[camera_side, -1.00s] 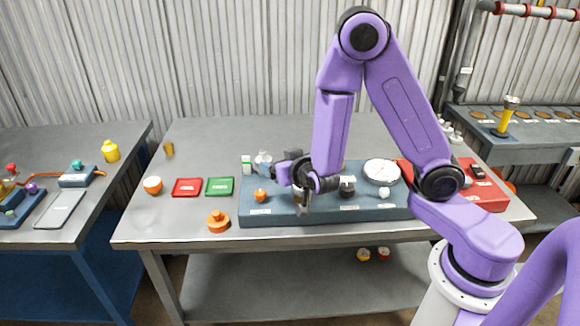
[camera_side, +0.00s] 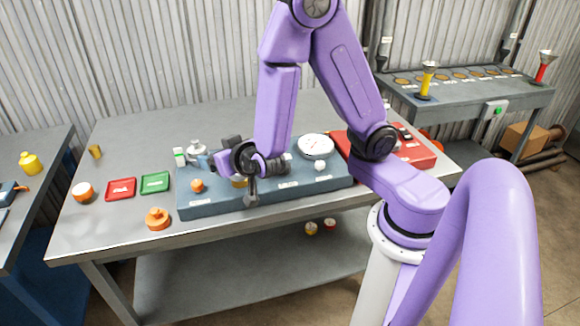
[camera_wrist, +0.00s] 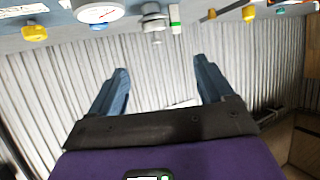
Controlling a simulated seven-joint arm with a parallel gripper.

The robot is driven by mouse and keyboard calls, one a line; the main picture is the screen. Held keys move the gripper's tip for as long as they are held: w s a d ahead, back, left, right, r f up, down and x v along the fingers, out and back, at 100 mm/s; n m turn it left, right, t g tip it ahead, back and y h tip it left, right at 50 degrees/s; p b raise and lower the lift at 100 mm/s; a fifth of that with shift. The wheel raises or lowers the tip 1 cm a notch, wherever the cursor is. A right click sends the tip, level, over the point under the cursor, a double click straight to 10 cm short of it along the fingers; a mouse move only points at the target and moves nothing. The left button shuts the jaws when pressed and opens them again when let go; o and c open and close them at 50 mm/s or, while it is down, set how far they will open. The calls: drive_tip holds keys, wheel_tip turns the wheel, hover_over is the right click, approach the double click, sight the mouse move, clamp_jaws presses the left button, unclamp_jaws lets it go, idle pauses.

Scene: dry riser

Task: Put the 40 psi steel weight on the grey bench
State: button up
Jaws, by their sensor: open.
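A silvery steel piece (camera_side: 196,150), possibly a weight, stands behind the left end of the blue panel (camera_side: 210,203); a stepped steel piece (camera_wrist: 152,18) shows at the top of the wrist view. No 40 psi marking is readable on it. My gripper (camera_side: 252,192) is over the panel's middle, right of the steel piece and apart from it. In the wrist view my gripper (camera_wrist: 162,68) has its fingers spread with nothing between them. A grey bench (camera_side: 470,100) with a row of round discs stands at the back right; the central table (camera_side: 125,218) is also grey.
A white dial gauge (camera_side: 316,146) sits on the panel, with a red case (camera_side: 420,155) to its right. Red (camera_side: 121,189) and green (camera_side: 155,182) trays lie left, near an orange knobbed piece (camera_side: 157,219). A yellow funnel-topped tube (camera_side: 427,80) stands on the back-right bench.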

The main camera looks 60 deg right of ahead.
drive_tip(key=s+a+n+g+y, duration=0.45)
drive_tip(key=a+y, duration=0.35)
drive_tip(key=a, duration=0.3)
drive_tip(key=s+d+r+n+g, duration=0.1)
drive_tip(key=s+n+g, duration=0.6)
drive_tip(key=s, duration=1.1)
drive_tip(key=shift+s+d+r+n+y, duration=0.15)
drive_tip(key=shift+s+r+n+y, duration=0.25)
drive_tip(key=shift+r+n, duration=0.6)
drive_tip(key=shift+o, duration=0.5)
drive_tip(key=s+d+r+n+h, duration=0.1)
drive_tip(key=s+d+n+h, duration=0.2)
drive_tip(key=d, duration=0.5)
drive_tip(key=shift+r+g+h, duration=0.15)
drive_tip(key=shift+g+h, duration=0.15)
drive_tip(key=shift+g, duration=0.05)
